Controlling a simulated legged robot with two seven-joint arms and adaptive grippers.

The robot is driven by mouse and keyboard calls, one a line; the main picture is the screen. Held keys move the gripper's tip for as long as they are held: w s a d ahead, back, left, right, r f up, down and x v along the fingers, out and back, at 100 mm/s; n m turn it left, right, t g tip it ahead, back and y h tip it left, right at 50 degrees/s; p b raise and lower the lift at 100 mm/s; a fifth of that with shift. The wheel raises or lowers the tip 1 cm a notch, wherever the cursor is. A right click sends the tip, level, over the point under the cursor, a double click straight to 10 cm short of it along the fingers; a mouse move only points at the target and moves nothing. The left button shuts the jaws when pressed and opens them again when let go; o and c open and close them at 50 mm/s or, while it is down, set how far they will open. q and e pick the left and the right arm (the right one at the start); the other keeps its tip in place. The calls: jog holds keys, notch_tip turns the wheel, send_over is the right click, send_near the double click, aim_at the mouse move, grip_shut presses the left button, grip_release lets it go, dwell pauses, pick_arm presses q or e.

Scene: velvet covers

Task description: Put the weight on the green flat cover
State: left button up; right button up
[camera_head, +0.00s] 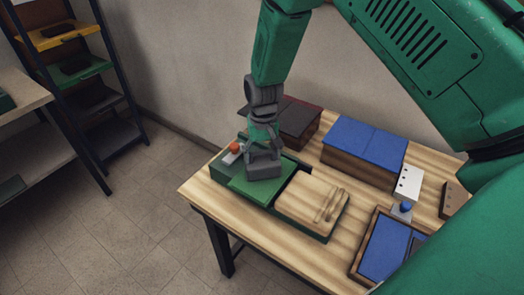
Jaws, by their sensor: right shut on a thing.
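My right gripper (262,142) reaches down from above over the table. It is shut on a dark grey block, which looks like the weight (264,169). The weight is right over the green flat cover (258,192); I cannot tell whether it rests on it or hangs just above. The green cover lies on a dark green box at the left end of the table. The gripper hides part of the weight and the cover's back portion. My left gripper is not in view.
The wooden table (205,190) also carries a pale wooden panel (308,201), a blue-covered box (364,142), a dark red-brown box (298,120), a blue-lined tray (384,247), and a white block (407,183). An orange-topped metal piece (235,150) is beside the gripper. Shelves stand at left.

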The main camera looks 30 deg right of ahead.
jog(key=shift+w, duration=0.1)
jog(key=o, duration=1.7)
jog(key=shift+d, duration=0.15)
notch_tip(320, 180, up, 12)
jog(key=b, duration=0.1)
